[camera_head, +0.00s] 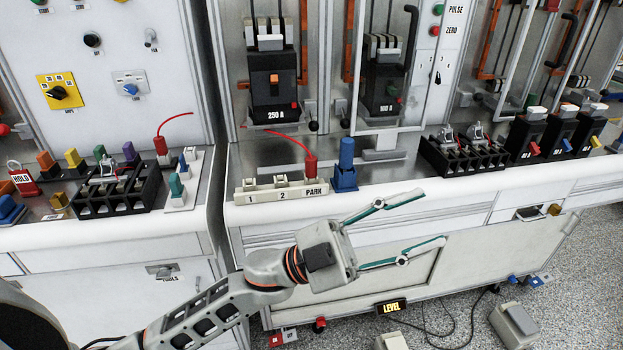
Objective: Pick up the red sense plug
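Two red plugs with thin red leads are in the head view; I cannot tell which one is the sense plug. One red plug (310,166) stands upright at the PARK end of a pale strip (262,193) marked 1, 2 and PARK. The other red plug (160,145) stands at the back of the left counter, behind a black slotted rack (150,187). My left gripper (430,218) is open and empty, in front of the middle bench's front edge. Its fingers point right, below and to the right of the PARK plug. My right gripper is not in view.
A blue cylinder (346,155) stands close to the right of the PARK plug. Black breakers (273,85) rise behind it. Another black rack (462,153) and several small breakers (560,135) are farther right. The bench top between the blue cylinder and that rack is fairly clear.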

